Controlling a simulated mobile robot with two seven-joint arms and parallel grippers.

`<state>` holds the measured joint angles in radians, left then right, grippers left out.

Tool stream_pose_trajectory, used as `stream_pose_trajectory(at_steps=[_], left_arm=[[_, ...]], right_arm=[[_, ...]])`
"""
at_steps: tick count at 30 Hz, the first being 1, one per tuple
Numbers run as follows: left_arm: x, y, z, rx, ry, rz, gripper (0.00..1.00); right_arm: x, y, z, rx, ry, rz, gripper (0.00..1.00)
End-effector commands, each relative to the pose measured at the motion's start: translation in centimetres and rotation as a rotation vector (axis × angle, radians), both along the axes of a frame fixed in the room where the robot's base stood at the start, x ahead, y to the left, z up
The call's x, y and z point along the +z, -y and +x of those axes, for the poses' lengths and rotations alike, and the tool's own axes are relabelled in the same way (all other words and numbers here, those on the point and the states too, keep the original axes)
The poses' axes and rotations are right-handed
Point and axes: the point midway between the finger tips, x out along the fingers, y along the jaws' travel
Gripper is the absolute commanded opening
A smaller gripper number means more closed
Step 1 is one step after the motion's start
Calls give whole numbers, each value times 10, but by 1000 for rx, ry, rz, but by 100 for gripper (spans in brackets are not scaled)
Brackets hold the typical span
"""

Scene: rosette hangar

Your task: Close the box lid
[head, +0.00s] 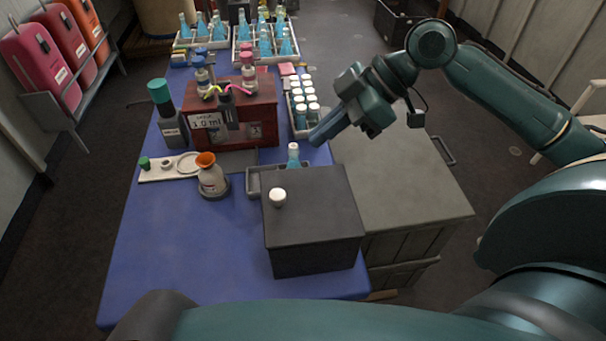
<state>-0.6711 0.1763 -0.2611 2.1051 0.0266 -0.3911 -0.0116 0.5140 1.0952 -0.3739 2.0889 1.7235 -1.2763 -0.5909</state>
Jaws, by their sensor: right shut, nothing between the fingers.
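A dark grey box (322,207) stands near the front right of the blue table. Its top looks flat and level, and I see no gap between a lid and the walls from here. A small white round knob or cap (277,197) shows at the left of the top. My right gripper (318,138) is shut and empty. It appears beyond the box, near the table's right edge, with its fingers pointing down and left, apart from the box. My left gripper is not in view.
A small grey tray (254,182) with a blue bottle (293,155) sits just behind the box. A red-brown case (262,122), a rack of white-capped vials (302,106) and an orange-topped flask (211,176) stand beyond. A grey cabinet (400,185) adjoins at right. The table's front left is clear.

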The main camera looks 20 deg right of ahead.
Motion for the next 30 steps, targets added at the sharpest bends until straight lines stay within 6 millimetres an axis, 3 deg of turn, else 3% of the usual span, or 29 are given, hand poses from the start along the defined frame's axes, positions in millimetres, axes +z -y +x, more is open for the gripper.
stream_pose_trajectory(at_steps=[5, 17, 24, 30], left_arm=[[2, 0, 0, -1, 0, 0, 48], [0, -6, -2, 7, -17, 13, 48], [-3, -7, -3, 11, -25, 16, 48], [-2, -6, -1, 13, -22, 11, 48]], right_arm=[[-10, -13, 1, 16, -5, 3, 0], [-69, -69, 17, 12, -6, 2, 0], [-103, -67, 16, 8, -7, -2, 0], [-111, -67, 16, 9, -3, -2, 0]])
